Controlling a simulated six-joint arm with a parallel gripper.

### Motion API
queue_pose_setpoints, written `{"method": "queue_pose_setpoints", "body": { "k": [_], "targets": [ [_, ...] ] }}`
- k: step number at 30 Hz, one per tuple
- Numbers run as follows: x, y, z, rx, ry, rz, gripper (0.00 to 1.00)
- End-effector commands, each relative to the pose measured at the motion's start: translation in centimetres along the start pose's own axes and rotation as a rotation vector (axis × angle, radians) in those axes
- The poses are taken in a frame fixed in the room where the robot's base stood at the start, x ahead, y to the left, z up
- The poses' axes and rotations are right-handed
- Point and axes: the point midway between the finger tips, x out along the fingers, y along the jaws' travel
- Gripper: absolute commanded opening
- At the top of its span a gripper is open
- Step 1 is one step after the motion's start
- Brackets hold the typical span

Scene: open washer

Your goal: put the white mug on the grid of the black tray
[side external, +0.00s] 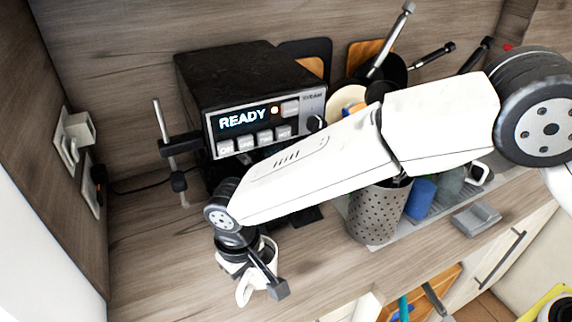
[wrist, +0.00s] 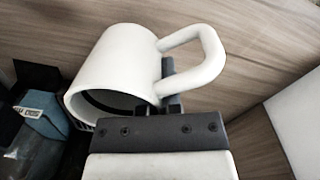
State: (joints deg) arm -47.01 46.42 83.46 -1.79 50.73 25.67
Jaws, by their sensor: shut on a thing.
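The white mug (wrist: 112,68) fills the upper left of the wrist view. Its open mouth points to the lower left and its handle to the right. My gripper (wrist: 170,88) is shut on the mug at its handle side. In the side external view my gripper (side external: 264,266) points down at the lower left, in front of the coffee machine. The mug (side external: 246,290) is partly hidden behind the dark fingers there. A black tray (side external: 306,217) is partly visible under the machine, mostly covered by my arm. Its grid cannot be made out clearly.
The black coffee machine (side external: 238,80) stands behind, its display reading READY. A thin upright rod (side external: 164,130) stands at its left. A perforated metal holder (side external: 375,213), a blue cup (side external: 421,197) and pans (side external: 393,68) are to the right. The wooden counter (side external: 150,250) at left is clear.

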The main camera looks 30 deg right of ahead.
Motion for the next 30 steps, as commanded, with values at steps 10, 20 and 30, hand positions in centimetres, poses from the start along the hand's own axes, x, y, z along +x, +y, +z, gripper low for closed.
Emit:
{"method": "queue_pose_setpoints", "body": {
  "k": [10,20,30],
  "targets": [
    [1.2,-0.2,-0.5,0.0,-0.001,0.0,0.0],
    [3.6,-0.3,-0.6,0.0,0.002,-0.001,0.0],
    [3.9,-0.3,-0.5,0.0,0.001,0.0,0.0]
  ]
}}
